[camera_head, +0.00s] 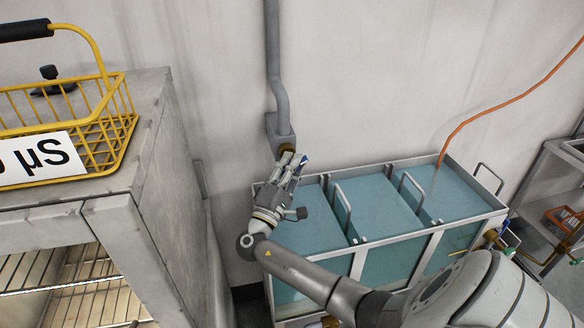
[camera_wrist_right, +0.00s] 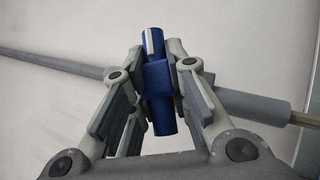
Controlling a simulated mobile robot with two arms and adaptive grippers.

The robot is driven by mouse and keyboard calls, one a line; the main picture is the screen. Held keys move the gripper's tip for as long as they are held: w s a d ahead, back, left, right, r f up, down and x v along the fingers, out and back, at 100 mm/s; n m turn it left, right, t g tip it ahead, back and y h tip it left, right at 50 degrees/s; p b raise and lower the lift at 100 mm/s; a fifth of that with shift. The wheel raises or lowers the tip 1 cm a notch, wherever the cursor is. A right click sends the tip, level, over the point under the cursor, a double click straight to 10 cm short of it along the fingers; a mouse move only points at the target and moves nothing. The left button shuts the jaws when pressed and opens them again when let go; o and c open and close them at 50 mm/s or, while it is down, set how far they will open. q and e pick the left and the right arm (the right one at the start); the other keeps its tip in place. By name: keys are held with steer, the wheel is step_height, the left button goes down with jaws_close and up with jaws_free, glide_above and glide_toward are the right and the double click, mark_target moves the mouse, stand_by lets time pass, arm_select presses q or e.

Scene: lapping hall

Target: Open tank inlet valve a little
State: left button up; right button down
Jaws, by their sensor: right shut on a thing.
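The tank inlet valve's blue handle (camera_wrist_right: 158,82) stands between the fingers of my right gripper (camera_wrist_right: 156,85) in the wrist view, and the fingers are closed on it. A pale stripe runs along the handle's upper end. The handle sits across a grey pipe (camera_wrist_right: 60,66). In the head view my right gripper (camera_head: 292,170) is at the lower end of the wall pipe (camera_head: 279,95), and only a small bit of the blue handle (camera_head: 304,160) shows past the fingers. The tank (camera_head: 405,235), with blue-green liquid in several compartments, is right of the gripper. My left gripper is not in view.
A grey cabinet (camera_head: 160,150) at left carries a yellow wire basket (camera_head: 120,125) with a black handle. An orange hose (camera_head: 500,105) runs down into the tank. Metal handles (camera_head: 343,205) rise from the tank. A shelf (camera_head: 550,175) stands at far right.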

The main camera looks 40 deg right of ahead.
steer(key=c, duration=1.4)
jaws_free()
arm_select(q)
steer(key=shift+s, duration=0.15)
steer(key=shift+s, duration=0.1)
arm_select(e)
steer(key=shift+a, duration=0.1)
steer(key=v, duration=1.2)
